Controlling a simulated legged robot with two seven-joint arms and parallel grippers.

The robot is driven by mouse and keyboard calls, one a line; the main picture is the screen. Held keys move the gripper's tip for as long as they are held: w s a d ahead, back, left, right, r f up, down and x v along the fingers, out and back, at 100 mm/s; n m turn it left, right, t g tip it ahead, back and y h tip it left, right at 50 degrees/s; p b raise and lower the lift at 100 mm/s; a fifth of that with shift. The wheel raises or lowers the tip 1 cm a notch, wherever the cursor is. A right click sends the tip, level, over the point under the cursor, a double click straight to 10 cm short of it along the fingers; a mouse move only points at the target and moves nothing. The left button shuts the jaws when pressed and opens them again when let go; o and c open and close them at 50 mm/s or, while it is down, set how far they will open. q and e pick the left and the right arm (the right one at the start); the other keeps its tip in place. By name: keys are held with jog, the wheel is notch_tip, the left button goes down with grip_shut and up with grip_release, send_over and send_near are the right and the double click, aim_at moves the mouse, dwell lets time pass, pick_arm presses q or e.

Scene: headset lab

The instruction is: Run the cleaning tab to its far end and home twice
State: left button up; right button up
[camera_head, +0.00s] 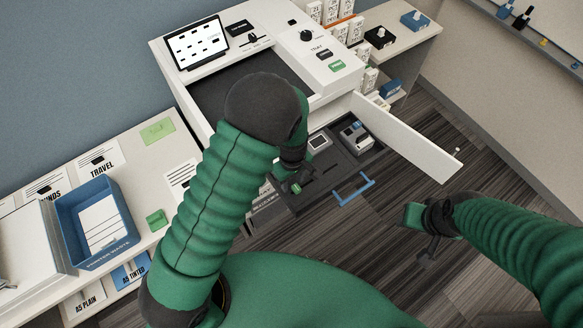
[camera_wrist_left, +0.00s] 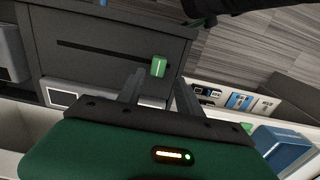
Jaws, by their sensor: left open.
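The cleaning tab (camera_wrist_left: 158,66) is a small green block with a pale mark at the right end of a long thin slot (camera_wrist_left: 100,53) in a dark panel. In the head view the green tab (camera_head: 296,188) shows small, beside my left gripper (camera_head: 287,178), partly hidden by my arm. In the left wrist view my left gripper is open, with its two fingers spread and the tab just beyond and between their tips. I see no firm contact. My right gripper (camera_head: 430,238) hangs over the floor at the right, away from the tab; its jaw opening is unclear.
The dark pulled-out drawer (camera_head: 340,178) has a blue handle (camera_head: 354,188). An open white door (camera_head: 408,138) stands to its right. A screen (camera_head: 196,43) tops the white machine. A blue tray (camera_head: 84,247) is on the left counter. Floor at right is clear.

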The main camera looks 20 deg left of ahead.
pick_arm(q)
notch_tip(320, 180, up, 10)
jog(key=b, duration=0.1)
notch_tip(320, 180, up, 5)
send_over(295, 186)
jog(key=a, duration=0.2)
jog(key=shift+d+f, duration=0.2)
jog(key=shift+d, duration=0.05)
pick_arm(e)
jog(key=shift+s+d+f, duration=0.1)
jog(key=shift+f, duration=0.65)
pick_arm(q)
jog(key=shift+d, duration=0.1)
pick_arm(e)
jog(key=shift+d, duration=0.15)
